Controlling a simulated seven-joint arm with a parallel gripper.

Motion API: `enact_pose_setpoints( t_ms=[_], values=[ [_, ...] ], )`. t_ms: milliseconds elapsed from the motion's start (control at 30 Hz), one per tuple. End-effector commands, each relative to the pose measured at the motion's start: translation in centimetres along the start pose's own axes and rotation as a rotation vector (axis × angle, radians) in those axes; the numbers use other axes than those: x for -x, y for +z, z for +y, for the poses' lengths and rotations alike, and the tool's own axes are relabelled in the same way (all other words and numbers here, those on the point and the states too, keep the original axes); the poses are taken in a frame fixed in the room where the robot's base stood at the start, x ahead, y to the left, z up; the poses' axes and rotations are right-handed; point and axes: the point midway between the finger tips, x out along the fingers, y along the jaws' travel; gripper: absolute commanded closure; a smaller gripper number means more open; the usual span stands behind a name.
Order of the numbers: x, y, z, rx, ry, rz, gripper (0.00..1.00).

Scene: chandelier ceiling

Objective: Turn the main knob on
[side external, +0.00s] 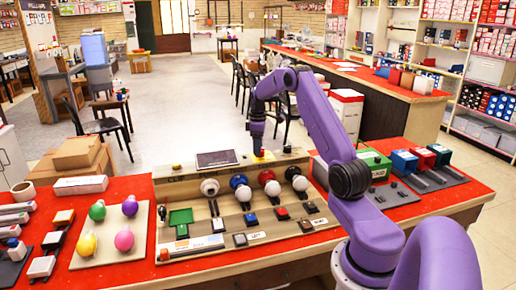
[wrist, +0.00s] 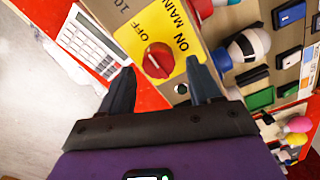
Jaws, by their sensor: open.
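The main knob (wrist: 157,60) is red and round, set on a yellow plate (wrist: 178,22) marked OFF, ON and MAIN in the wrist view. I cannot tell clearly which mark it points to. My gripper (wrist: 161,76) is open, its two dark fingers on either side of the knob and apart from it in the picture. In the side view my gripper (side external: 257,148) points down over the yellow plate (side external: 264,156) at the back of the wooden panel (side external: 175,185). The knob is hidden there.
The panel carries a row of bulbs (side external: 240,187) in front, with switches below. A board with coloured bulbs (side external: 110,235) lies to the left, and coloured boxes (side external: 404,162) stand to the right. A calculator-like device (wrist: 90,42) lies beside the panel in the wrist view.

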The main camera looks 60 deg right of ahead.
Motion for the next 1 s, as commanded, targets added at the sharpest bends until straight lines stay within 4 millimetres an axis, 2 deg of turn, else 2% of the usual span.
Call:
enact_pose_setpoints(
  t_ms=[133, 433, 467, 600, 633, 1000],
  values=[
    [-0.94, 0.04, -0.01, -0.001, -0.001, 0.000, 0.37],
    [-1.09, 0.03, 0.01, -0.001, 0.001, 0.000, 0.37],
    [-1.08, 0.03, 0.01, -0.001, 0.001, 0.000, 0.44],
    [-1.07, 0.03, 0.01, -0.001, 0.000, 0.000, 0.89],
    [-1.07, 0.03, 0.01, -0.001, 0.000, 0.000, 0.93],
    [-1.04, -0.01, 0.02, -0.051, 0.000, 0.000, 0.93]
  ],
)
